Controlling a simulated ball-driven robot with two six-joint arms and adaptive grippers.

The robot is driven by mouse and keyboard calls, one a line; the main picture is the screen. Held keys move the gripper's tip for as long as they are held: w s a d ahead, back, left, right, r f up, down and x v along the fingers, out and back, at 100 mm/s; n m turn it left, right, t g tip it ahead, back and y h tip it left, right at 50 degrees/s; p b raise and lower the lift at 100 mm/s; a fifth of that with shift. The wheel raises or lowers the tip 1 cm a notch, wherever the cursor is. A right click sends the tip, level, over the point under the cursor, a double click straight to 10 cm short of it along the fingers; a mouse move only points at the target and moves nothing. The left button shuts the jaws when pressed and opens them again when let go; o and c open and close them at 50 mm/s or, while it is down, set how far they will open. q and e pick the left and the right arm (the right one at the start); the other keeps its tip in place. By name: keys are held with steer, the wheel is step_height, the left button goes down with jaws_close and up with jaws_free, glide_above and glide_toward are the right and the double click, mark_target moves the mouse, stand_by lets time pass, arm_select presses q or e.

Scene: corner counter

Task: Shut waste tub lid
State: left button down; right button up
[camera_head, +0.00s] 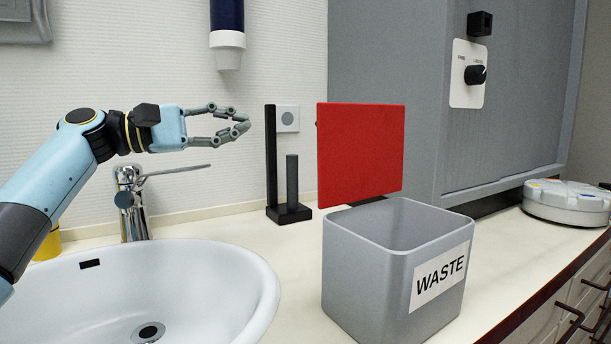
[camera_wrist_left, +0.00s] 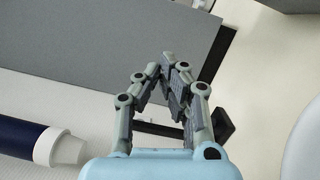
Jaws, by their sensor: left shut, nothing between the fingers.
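The grey waste tub (camera_head: 372,275) stands on the counter right of the sink, with a white WASTE label on its side. Its red lid (camera_head: 360,152) stands upright at the tub's back edge, so the tub is open and its inside shows. My left gripper (camera_head: 246,122) is shut and empty. It is in the air above the sink's right side, left of the lid and apart from it. In the left wrist view my left gripper (camera_wrist_left: 168,62) has its fingertips together. The red lid does not show in that view. My right gripper is in neither view.
A black stand (camera_head: 288,212) with a tall post is on the counter between the sink (camera_head: 262,290) and the lid. A chrome tap (camera_head: 130,200) is below my left arm. A blue dispenser (camera_head: 227,30) hangs on the wall above. A round white device (camera_head: 566,203) sits at the right.

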arm_select(q)
steer(key=d+p, duration=0.1)
steer(key=d, duration=1)
steer(key=shift+w+d+f, duration=0.2)
steer(key=shift+w+d, duration=0.1)
steer(key=shift+w, duration=0.15)
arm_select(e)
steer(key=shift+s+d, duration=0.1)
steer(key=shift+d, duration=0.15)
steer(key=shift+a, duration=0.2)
arm_select(q)
steer(key=shift+s+r, duration=0.1)
steer(key=shift+r, duration=0.05)
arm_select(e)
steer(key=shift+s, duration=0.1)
